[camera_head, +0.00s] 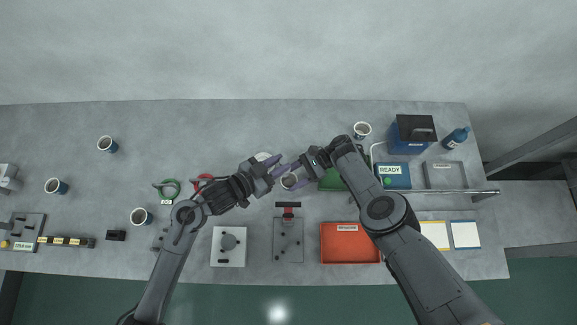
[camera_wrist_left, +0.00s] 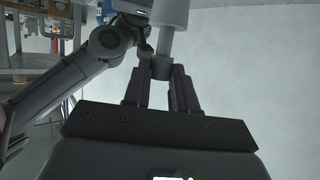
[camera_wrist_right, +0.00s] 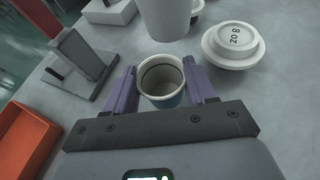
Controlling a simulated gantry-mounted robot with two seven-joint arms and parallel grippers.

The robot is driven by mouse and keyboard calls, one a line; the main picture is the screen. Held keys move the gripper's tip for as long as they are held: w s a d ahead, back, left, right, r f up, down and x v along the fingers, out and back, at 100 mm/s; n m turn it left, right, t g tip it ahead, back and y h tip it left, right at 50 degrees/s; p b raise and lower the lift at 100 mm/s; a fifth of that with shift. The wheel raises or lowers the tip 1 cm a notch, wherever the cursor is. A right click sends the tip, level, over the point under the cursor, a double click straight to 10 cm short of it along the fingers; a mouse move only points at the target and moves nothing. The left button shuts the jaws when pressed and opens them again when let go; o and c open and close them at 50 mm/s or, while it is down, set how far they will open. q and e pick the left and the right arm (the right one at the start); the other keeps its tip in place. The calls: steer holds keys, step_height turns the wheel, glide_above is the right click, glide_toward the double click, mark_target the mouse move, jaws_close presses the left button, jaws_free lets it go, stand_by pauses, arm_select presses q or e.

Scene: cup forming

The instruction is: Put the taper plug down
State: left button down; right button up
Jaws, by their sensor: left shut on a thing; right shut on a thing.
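The taper plug is a smooth white cylinder (camera_wrist_left: 172,12) with a grey grip end (camera_wrist_left: 161,68). My left gripper (camera_head: 283,167) is shut on that grip; its fingers close on it in the left wrist view (camera_wrist_left: 160,80). My right gripper (camera_head: 297,176) is shut on a paper cup (camera_wrist_right: 166,101) with a white rim and blue lower wall. In the right wrist view the plug (camera_wrist_right: 166,18) shows beyond and above the open cup, clear of it. The cup looks empty inside. A round white block (camera_wrist_right: 231,48) marked 8 oz, seen upside down, stands on the table beside them.
A green mat (camera_head: 331,181) and a READY box (camera_head: 391,176) lie right. Several cups stand about. The back middle table is free.

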mark_target(287, 172)
arm_select(q)
steer(key=shift+m+g, duration=0.5)
steer(key=f, duration=0.1)
steer(key=d+f, duration=0.1)
steer(key=f, duration=0.1)
steer(key=s+f, duration=0.1)
steer(key=f, duration=0.1)
steer(key=shift+d, duration=0.3)
steer(key=shift+h, duration=0.3)
steer(key=shift+f, duration=2.45)
steer(key=shift+f, duration=0.1)
steer(key=c, duration=0.9)
jaws_free()
steer(key=v, duration=1.2)
steer(key=shift+s, duration=0.1)
